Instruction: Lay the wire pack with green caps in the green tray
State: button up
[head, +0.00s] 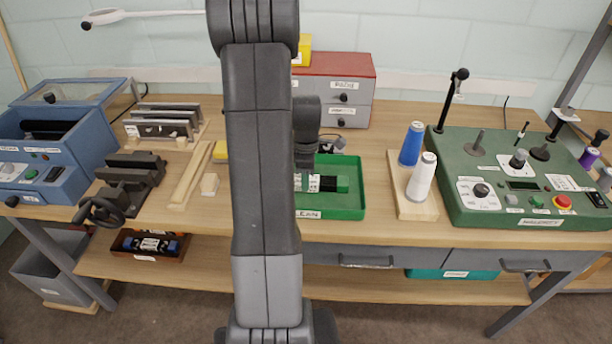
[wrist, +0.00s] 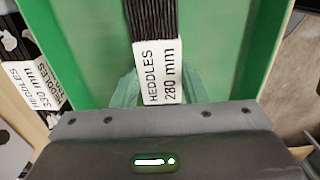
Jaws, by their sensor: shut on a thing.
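The green tray (head: 352,206) lies on the bench right of my arm, with a label reading CLEAN on its front. My gripper (head: 303,186) points down inside the tray's outline and is shut on the wire pack (head: 326,183). The pack has dark wires, a white label and a green end at the right. In the wrist view, the pack (wrist: 155,25) shows its label HEDDLES 280 mm, with the green tray (wrist: 88,30) around it. I cannot tell whether the pack touches the tray floor. My arm hides the tray's left part in the head view.
A second pack labelled HEDDLES 330 mm (wrist: 38,82) lies outside the tray in the wrist view. Blue and white thread cones (head: 421,178) stand to the right, beside a green control panel (head: 510,212). Red-topped drawers (head: 335,66) stand behind. A vise (head: 130,180) stands left.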

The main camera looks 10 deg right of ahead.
jog(key=shift+f, duration=0.2)
jog(key=o, duration=1.3)
notch_tip(320, 180, up, 12)
jog(key=shift+r+b, duration=0.1)
jog(key=shift+b, duration=0.2)
